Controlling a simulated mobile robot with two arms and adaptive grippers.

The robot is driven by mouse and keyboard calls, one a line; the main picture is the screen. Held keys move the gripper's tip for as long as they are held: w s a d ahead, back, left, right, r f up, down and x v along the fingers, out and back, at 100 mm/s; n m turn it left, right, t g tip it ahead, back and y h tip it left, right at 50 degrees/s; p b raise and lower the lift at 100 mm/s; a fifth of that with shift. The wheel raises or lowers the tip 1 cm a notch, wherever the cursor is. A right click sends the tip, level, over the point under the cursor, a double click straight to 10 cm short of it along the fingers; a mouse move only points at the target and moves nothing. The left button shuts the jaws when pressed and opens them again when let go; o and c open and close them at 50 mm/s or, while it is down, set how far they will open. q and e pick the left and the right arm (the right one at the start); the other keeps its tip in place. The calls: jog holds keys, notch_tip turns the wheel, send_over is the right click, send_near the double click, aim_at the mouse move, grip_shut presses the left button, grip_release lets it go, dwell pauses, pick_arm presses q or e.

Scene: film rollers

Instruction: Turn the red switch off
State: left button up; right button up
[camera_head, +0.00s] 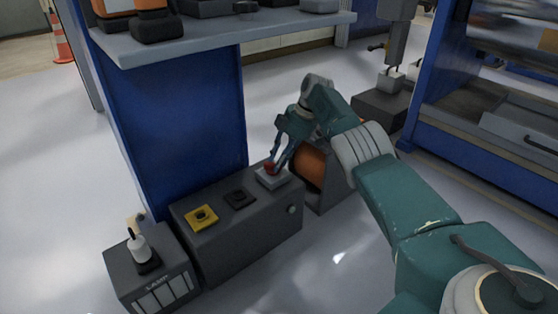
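The red switch (270,169) sits on a light square base (273,178) at the right end of the dark grey control box (243,252). Only part of the red top shows beside my fingers. My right gripper (274,165) reaches down from the upper right, with its fingertips at the red switch. Its fingers look close together, but I cannot tell whether they are closed or touching the switch. My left gripper is not in view.
The control box also carries a yellow-based switch (201,217) and a black switch (239,198). A box marked LAMP (155,284) stands at the left. A grey shelf (225,40) overhangs behind. An orange cylinder (310,166) is right of the control box. Open floor lies in front.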

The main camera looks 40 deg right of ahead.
jog(key=shift+o, duration=1)
jog(key=shift+r, duration=0.2)
jog(key=v, duration=1.1)
jog(key=shift+d+r, duration=0.15)
jog(key=shift+r, duration=0.1)
jog(key=shift+s+f, duration=0.1)
jog(key=shift+s, duration=0.15)
